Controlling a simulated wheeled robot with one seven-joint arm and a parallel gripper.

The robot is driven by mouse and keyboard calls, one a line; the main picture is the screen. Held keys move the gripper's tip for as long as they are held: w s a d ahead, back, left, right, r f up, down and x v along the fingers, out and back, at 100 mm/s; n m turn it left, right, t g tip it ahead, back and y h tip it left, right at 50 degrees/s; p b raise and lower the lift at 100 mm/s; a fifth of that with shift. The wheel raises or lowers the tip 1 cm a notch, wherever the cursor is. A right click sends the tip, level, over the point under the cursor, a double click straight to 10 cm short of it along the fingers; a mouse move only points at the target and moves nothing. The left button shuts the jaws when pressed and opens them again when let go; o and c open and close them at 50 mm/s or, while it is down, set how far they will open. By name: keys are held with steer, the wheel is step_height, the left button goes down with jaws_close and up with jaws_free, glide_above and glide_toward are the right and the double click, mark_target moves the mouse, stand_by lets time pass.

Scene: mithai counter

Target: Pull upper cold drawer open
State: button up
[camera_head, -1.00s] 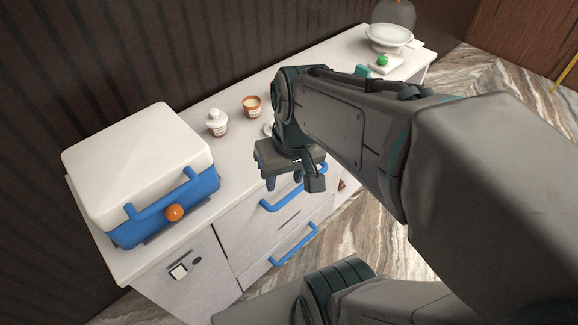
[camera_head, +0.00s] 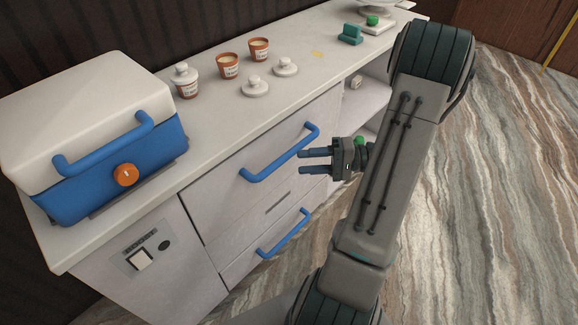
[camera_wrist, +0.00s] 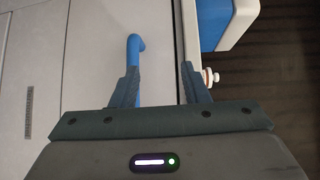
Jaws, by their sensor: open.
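The upper drawer (camera_head: 225,196) is a pale front in the white counter and looks shut, flush with the front around it. Its blue bar handle (camera_head: 270,165) slants across the upper part. My gripper (camera_head: 303,162) is open and empty in front of the drawer, its fingers pointing left toward the handle's right part. In the wrist view the handle (camera_wrist: 134,55) runs up beside the left finger of my gripper (camera_wrist: 162,80); I cannot tell whether they touch.
A lower drawer with a blue handle (camera_head: 284,236) sits below. On the counter top (camera_head: 235,120) stand a blue-and-white cool box (camera_head: 90,120), labelled cups (camera_head: 228,66) and white lids (camera_head: 255,88). An open shelf (camera_head: 368,97) lies right of the drawers. The marble floor at right is clear.

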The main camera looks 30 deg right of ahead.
mark_target(290, 154)
steer(key=d+f+m+t+h+b, duration=0.2)
steer(key=d+f+m+t+b, duration=0.1)
steer(key=d+f+t, duration=0.5)
steer(key=shift+g, duration=0.5)
steer(key=x, duration=1.3)
steer(key=shift+s, duration=0.1)
jaws_close()
